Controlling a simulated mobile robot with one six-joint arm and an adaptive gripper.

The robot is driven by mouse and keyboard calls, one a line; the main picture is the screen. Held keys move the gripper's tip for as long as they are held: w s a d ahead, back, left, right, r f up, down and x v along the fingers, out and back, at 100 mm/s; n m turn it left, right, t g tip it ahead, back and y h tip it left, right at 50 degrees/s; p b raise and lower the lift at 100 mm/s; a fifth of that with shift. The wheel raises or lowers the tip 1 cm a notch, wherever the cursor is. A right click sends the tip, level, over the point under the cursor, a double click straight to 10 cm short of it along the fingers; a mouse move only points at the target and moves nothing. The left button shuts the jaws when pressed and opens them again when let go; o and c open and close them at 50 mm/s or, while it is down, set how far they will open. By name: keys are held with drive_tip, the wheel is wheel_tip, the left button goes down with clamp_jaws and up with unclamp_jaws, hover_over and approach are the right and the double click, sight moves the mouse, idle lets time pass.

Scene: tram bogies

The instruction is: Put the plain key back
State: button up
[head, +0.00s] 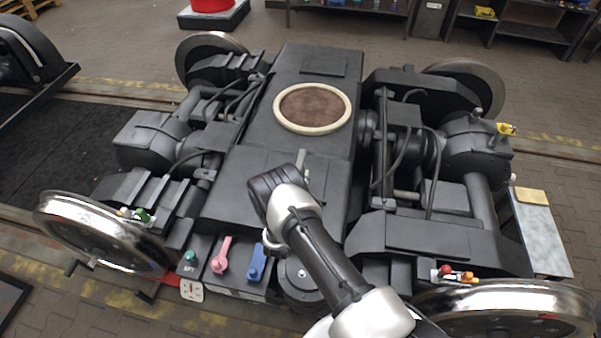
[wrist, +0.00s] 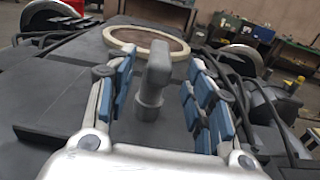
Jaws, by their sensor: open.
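The plain grey key (wrist: 152,85) stands upright on the dark bogie top (wrist: 70,85), with a blocky bent head above a round collar. In the head view a small part of the grey key (head: 302,172) shows just beyond my gripper. In the wrist view my gripper (wrist: 158,66) is open, with one blue-padded finger on each side of the key. I see gaps between the key and both fingers. In the head view my gripper (head: 280,186) is over the bogie's middle and its fingers are mostly hidden.
A pink key (head: 221,256), a blue key (head: 257,263) and a green-topped piece (head: 190,259) stand along the bogie's near edge. A cream-rimmed round plate (head: 313,108) lies beyond the key. Wheels, pipes and motors flank the bogie top. A side shelf (head: 540,230) is at right.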

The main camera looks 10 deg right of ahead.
sight(300, 160)
drive_tip(key=x, duration=0.2)
drive_tip(key=b+x, duration=0.1)
drive_tip(key=x, duration=0.2)
drive_tip(key=b+x, duration=0.1)
drive_tip(key=x, duration=0.2)
drive_tip(key=shift+w+r, duration=0.1)
drive_tip(key=shift+r, duration=0.15)
drive_tip(key=shift+c, duration=0.4)
clamp_jaws()
idle(0.4)
